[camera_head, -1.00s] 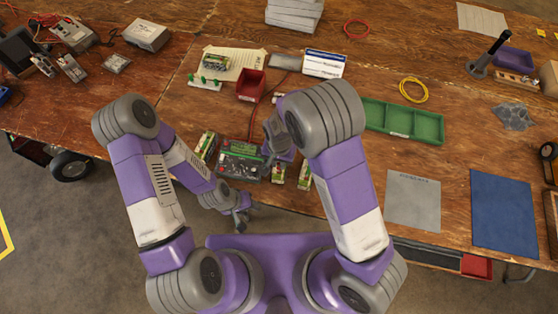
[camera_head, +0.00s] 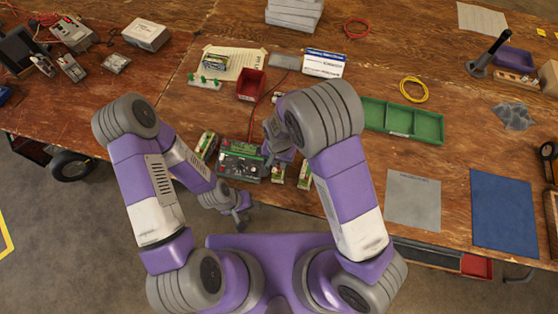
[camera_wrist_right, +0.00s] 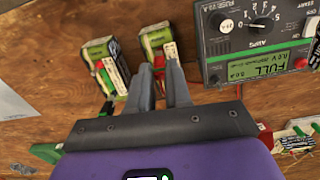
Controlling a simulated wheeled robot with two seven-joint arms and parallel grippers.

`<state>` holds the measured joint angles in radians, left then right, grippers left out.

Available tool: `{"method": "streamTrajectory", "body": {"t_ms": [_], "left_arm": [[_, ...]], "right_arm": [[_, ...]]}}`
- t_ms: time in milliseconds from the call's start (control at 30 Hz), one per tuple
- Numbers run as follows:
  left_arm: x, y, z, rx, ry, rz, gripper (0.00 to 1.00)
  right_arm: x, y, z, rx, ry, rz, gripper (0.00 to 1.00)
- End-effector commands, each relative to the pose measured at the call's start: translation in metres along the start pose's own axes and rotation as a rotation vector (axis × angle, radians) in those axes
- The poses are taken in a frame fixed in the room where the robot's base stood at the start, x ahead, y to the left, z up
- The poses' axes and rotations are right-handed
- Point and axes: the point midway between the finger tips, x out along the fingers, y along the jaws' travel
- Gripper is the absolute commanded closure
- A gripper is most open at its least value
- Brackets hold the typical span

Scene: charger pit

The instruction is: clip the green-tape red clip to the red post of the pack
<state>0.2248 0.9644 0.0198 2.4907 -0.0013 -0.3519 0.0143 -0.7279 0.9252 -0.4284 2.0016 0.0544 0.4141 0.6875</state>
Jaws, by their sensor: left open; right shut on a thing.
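My right gripper (camera_wrist_right: 160,88) is shut on a small red piece (camera_wrist_right: 160,62), which I take to be the red clip. No green tape shows on it. The fingertips are at the near end of a green-and-white pack (camera_wrist_right: 156,35), in line with it. Whether the clip touches the post is hidden by the fingers. In the head view this pack (camera_head: 278,174) stands right of the charger (camera_head: 240,162), and my right gripper (camera_head: 268,155) is just above its end. My left gripper (camera_head: 241,220) is open and empty, off the table's front edge.
A second pack (camera_wrist_right: 100,62) stands beside the first, and another (camera_head: 206,146) is left of the charger. A red lead (camera_head: 254,115) runs behind the charger towards a red bin (camera_head: 251,84). A green tray (camera_head: 402,122) lies to the right.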

Motion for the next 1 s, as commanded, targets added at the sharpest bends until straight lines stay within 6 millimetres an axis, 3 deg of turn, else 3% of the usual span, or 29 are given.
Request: {"method": "streamTrajectory", "body": {"t_ms": [467,500,667,1000], "left_arm": [[0.0001,-0.0001,0.0,0.0,0.0,0.0,0.57],[0.0001,-0.0001,0.0,0.0,0.0,0.0,0.57],[0.0001,-0.0001,0.0,0.0,0.0,0.0,0.57],[0.0001,-0.0001,0.0,0.0,0.0,0.0,0.57]], "right_arm": [[0.0009,0.0,0.0,0.0,0.0,0.0,0.99],[0.0009,0.0,0.0,0.0,0.0,0.0,0.79],[0.0009,0.0,0.0,0.0,0.0,0.0,0.54],[0.0009,0.0001,0.0,0.0,0.0,0.0,0.52]]}}
